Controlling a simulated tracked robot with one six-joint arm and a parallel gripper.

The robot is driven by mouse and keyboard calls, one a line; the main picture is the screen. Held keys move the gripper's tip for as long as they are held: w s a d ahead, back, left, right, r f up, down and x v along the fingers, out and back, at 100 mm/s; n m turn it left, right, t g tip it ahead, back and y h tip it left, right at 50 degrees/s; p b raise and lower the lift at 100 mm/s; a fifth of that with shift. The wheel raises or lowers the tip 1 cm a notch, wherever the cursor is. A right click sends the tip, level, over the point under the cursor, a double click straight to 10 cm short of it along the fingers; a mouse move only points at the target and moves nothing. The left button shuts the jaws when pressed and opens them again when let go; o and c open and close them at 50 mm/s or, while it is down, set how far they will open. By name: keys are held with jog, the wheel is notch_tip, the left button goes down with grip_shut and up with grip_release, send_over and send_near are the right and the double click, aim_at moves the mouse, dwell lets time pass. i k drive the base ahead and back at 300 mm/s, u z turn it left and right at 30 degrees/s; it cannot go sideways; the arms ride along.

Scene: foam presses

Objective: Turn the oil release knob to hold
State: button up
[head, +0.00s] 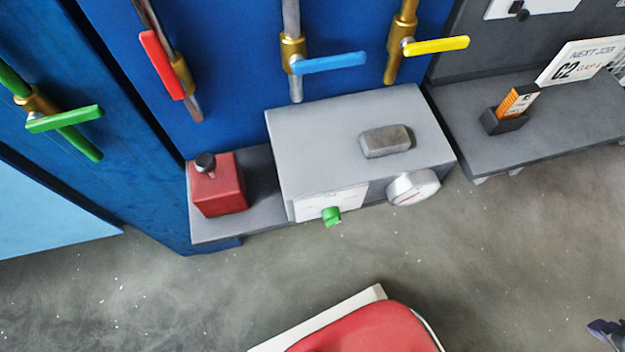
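A green knob (331,215) sits on the white front panel (340,201) of a grey box. Its pointing direction and the panel's markings are too small to read. A black round knob (205,161) stands on top of a red block (217,188) to the left. No readable label shows which of these knobs is the oil release. A round dial gauge (413,189) is on the box front, right of the green knob. My gripper cannot be made out in the head view.
The grey box (320,140) bears a metal block (386,141). Red (161,65), blue (328,63), yellow (437,45) and green (65,118) valve levers are on pipes. A dark shelf (530,140) stands right. A small dark thing (607,333) shows at lower right.

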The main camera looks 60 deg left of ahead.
aim_at(331, 215)
jog(key=u, duration=0.05)
jog(key=k, duration=1.1)
jog(key=u, duration=2.45)
